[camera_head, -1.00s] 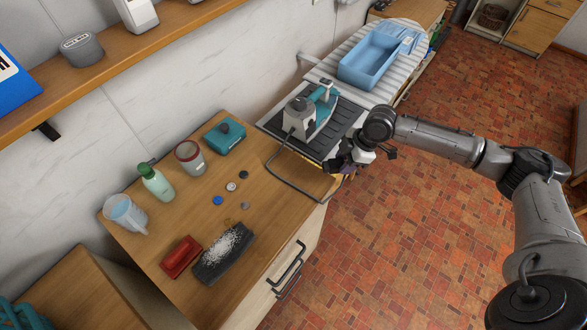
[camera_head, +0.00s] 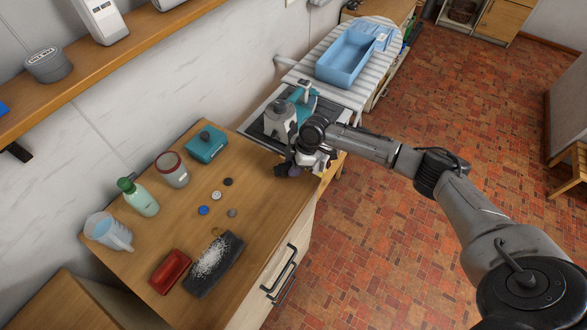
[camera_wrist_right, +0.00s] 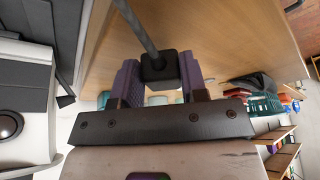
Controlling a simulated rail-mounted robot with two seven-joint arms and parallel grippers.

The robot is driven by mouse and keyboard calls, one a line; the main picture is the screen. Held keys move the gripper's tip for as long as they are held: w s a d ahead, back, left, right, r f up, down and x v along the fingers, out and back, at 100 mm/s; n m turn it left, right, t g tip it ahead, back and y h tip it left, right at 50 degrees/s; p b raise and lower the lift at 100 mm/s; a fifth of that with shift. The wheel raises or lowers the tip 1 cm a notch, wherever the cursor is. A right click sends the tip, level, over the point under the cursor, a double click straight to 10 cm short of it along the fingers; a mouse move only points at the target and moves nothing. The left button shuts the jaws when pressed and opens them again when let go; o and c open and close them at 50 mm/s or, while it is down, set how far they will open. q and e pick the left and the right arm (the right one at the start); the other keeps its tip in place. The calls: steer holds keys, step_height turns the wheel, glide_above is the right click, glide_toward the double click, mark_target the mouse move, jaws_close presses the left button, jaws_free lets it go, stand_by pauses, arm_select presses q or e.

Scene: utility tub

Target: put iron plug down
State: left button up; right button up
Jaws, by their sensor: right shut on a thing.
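The iron plug (camera_wrist_right: 158,66) is a small black block with a grey cord (camera_wrist_right: 138,25) running up from it in the right wrist view. My right gripper (camera_wrist_right: 160,80) is shut on it, one purple finger on each side. In the head view my right gripper (camera_head: 290,165) is over the right end of the wooden counter (camera_head: 255,190), and the plug is hidden there. The teal and grey iron (camera_head: 302,103) stands just behind the gripper on a dark mat. I cannot tell whether the plug touches the counter. My left gripper is out of view.
Bare wood lies between the discs and the gripper.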

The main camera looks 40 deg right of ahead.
step_height(320, 180, down, 2)
steer(key=shift+f, duration=0.2)
steer(key=shift+f, duration=0.2)
steer(key=o, duration=0.9)
steer(key=shift+r, duration=0.1)
